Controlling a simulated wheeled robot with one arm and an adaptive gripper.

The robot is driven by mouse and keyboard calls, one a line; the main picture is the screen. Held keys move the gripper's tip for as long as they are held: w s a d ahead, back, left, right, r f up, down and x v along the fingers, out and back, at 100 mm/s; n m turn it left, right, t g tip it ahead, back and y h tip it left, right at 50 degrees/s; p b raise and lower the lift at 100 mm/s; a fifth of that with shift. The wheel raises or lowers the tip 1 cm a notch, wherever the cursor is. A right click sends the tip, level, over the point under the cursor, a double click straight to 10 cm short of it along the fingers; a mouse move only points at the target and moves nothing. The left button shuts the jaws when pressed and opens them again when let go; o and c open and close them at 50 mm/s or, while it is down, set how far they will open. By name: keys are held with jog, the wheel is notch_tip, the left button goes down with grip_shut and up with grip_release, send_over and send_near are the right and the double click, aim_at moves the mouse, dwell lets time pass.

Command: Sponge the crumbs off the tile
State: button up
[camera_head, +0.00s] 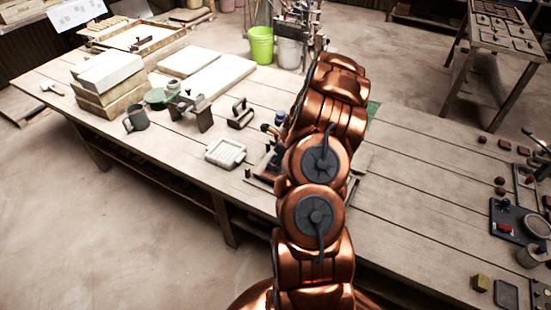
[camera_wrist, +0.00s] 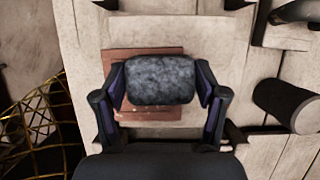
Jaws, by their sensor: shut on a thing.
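In the wrist view my gripper (camera_wrist: 161,87) is shut on a dark grey, mottled sponge (camera_wrist: 160,79), with one finger on each side of it. A reddish-brown tile (camera_wrist: 146,57) lies beneath, partly covered by the sponge and the fingers. I cannot tell whether the sponge touches the tile. A few small light specks (camera_wrist: 119,113) show near the tile's lower left edge; they may be crumbs. In the head view my own copper arm hides the gripper, the sponge and most of the work spot.
The wooden bench (camera_head: 420,190) runs across the head view. A white ridged tray (camera_head: 225,152), a dark-handled block (camera_head: 240,113) and a mug (camera_head: 136,118) stand left of my arm. A dark cylinder (camera_wrist: 287,105) lies right of the tile. The planks just right of my arm are mostly bare.

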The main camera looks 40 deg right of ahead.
jog(key=shift+s+d+p, duration=0.25)
jog(key=shift+s, duration=0.3)
jog(key=shift+s+d+p, duration=0.2)
jog(key=shift+s+p, duration=0.05)
jog(key=shift+s, duration=0.3)
jog(key=shift+w+d+f+p, duration=0.1)
jog(key=shift+w+d+p, duration=0.15)
jog(key=shift+d, duration=0.35)
jog(key=shift+w+d+p, duration=0.2)
jog(key=shift+d+p, duration=0.2)
jog(key=shift+d, duration=0.2)
jog(key=shift+w+a+r+p, duration=0.15)
jog(key=shift+a+r+p, duration=0.05)
jog(key=shift+a+p, duration=0.15)
jog(key=shift+w+a, duration=0.1)
jog(key=shift+a, duration=0.1)
jog(key=shift+w+a+f, duration=0.15)
jog(key=shift+w+a, duration=0.05)
jog(key=shift+a, duration=0.15)
